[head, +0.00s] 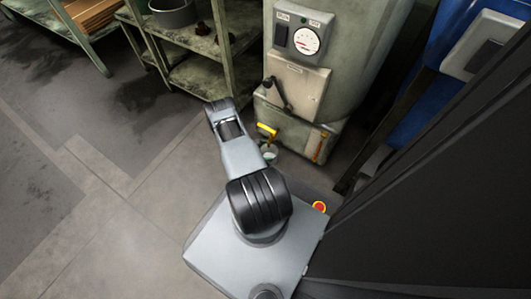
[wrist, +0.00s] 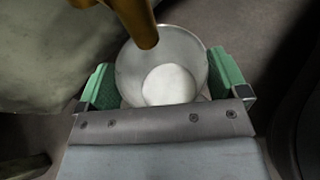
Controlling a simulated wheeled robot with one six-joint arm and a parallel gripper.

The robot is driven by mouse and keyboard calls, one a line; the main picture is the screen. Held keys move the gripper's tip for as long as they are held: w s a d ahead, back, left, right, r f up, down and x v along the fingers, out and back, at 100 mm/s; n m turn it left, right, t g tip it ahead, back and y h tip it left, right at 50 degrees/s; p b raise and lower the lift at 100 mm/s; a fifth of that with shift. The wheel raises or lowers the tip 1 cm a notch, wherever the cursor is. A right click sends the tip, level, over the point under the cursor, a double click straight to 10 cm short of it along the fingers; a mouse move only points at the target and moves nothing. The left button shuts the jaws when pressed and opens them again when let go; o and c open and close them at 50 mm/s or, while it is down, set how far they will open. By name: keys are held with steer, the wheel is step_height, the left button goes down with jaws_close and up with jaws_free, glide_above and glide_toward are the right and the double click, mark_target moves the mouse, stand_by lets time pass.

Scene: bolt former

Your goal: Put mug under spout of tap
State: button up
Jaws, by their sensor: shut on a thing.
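A pale grey mug (wrist: 190,58), open end toward the camera, sits between the green pads of my gripper (wrist: 165,84) in the wrist view. My gripper is shut on it, one pad on each side. The brass spout of the tap (wrist: 136,18) comes in from the top of the wrist view, and its tip overlaps the mug's opening. The height gap between spout and mug is unclear. In the head view the tap's yellow handle (head: 266,131) is low on the boiler, and the mug (head: 269,153) shows just below it, beside my arm. My arm hides most of the gripper there.
The boiler (head: 345,60) has a gauge and a panel with a lever. A green metal shelf (head: 205,75) stands to its left. A blue cabinet (head: 445,60) and a dark panel (head: 450,210) close off the right. The floor at left is clear.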

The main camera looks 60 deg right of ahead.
stand_by(0.3)
steer(key=shift+f, duration=0.15)
steer(key=o, duration=0.9)
steer(key=shift+o, duration=0.2)
